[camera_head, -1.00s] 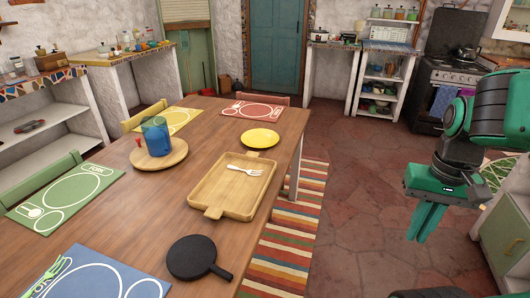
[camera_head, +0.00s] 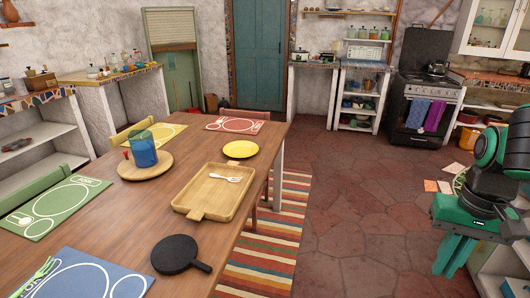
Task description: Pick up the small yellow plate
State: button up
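The small yellow plate (camera_head: 241,149) lies flat on the wooden table (camera_head: 150,210), near its right edge, just beyond the wooden tray (camera_head: 178,205). My gripper (camera_head: 449,270) is at the right side of the view, out over the floor, well apart from the table and the plate. Its green fingers point down. They appear close together, and I cannot tell whether they are open or shut. I see nothing held between them.
A fork (camera_head: 226,178) lies in the tray. A blue cup (camera_head: 143,149) stands on a round board. A black pan (camera_head: 175,254) sits at the near edge. Placemats, one red (camera_head: 236,125), lie around. Floor right of the table is clear beyond a striped rug (camera_head: 272,240).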

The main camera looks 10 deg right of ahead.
aim_at(238, 148)
jog(key=z, duration=1.8)
jog(key=i, duration=1.7)
jog(key=u, duration=2.35)
jog(key=i, duration=1)
jog(key=z, duration=0.05)
